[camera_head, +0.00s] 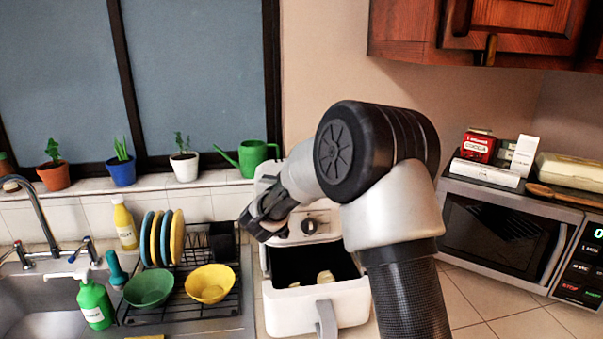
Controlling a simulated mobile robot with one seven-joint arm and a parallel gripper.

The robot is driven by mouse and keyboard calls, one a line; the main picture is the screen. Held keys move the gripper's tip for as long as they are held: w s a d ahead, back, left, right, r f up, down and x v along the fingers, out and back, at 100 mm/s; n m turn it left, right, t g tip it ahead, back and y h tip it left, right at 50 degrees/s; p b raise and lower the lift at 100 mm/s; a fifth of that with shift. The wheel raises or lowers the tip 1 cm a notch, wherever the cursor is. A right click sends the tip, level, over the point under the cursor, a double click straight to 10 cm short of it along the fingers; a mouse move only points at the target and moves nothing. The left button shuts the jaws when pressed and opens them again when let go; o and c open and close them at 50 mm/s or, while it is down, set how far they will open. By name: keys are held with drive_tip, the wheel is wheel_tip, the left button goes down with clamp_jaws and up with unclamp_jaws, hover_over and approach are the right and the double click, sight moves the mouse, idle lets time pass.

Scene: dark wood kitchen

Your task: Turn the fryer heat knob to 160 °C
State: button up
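The white air fryer (298,312) stands on the counter near the middle of the view, with its drawer pulled out and a few pale pieces (325,277) inside the dark basket. The heat knob (309,226) is a round dial on the fryer's front panel, above the drawer. Its setting is too small to read. My gripper (255,225) is at the left side of the fryer's upper front, left of the knob and apart from it in the picture. Its fingers are dark and seen at an angle, so their opening is unclear. My arm hides the fryer's right upper part.
A dish rack (205,309) with plates and a green and a yellow bowl is left of the fryer, beside the sink (40,310). A green watering can (253,157) stands on the sill behind. A microwave (500,230) with boxes on top is at right. Bare tiled counter lies between fryer and microwave.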

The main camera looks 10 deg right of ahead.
drive_tip(key=shift+d, duration=0.4)
drive_tip(key=o, duration=0.9)
drive_tip(key=shift+s, duration=0.15)
drive_tip(key=shift+a, duration=0.1)
drive_tip(key=shift+s+a, duration=0.15)
drive_tip(key=shift+a, duration=0.1)
drive_tip(key=b+v, duration=0.1)
drive_tip(key=v, duration=1.5)
drive_tip(key=shift+s+a, duration=0.25)
drive_tip(key=shift+s, duration=0.05)
drive_tip(key=shift+r, duration=0.1)
